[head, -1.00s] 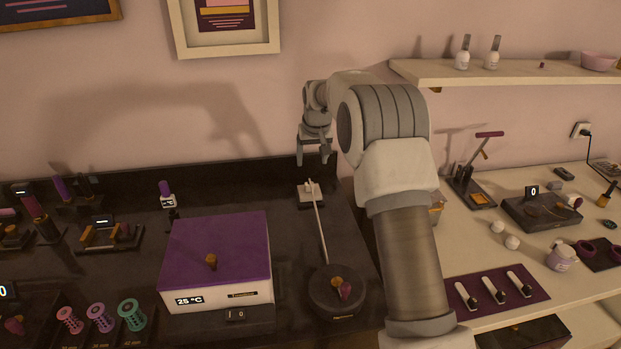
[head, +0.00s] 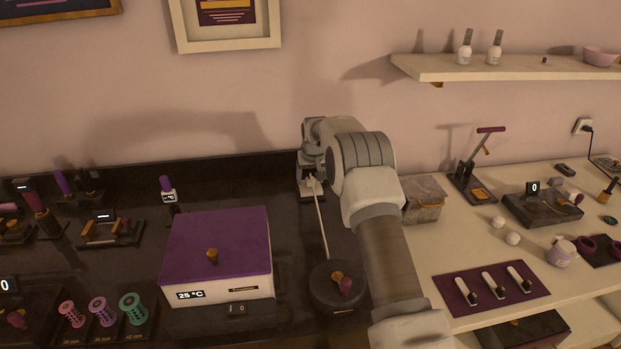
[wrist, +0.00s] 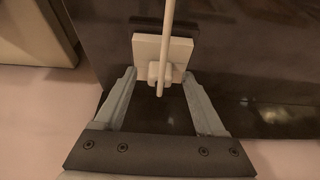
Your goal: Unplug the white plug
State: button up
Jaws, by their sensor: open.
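The white plug (wrist: 159,73) sits in a pale square socket plate (wrist: 179,49) on the black counter, and its white cord runs up over it in the wrist view. In the head view the plug (head: 311,181) is partly hidden by my gripper, and its cord (head: 322,230) leads to a round black device (head: 337,288). My gripper (wrist: 160,80) is open, with one finger on each side of the plug.
A white box with a purple lid (head: 217,240) stands left of the cord. A lidded grey box (head: 424,200) stands right of my arm on the pale table (head: 446,247). The wall is close behind the socket.

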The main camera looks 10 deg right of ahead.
aim_at(311, 179)
grip_shut()
dwell(0.6)
jog(key=shift+r+p, duration=0.35)
jog(key=shift+r, duration=0.45)
dwell(0.9)
jog(key=shift+r+p, duration=0.65)
jog(key=shift+r, duration=0.7)
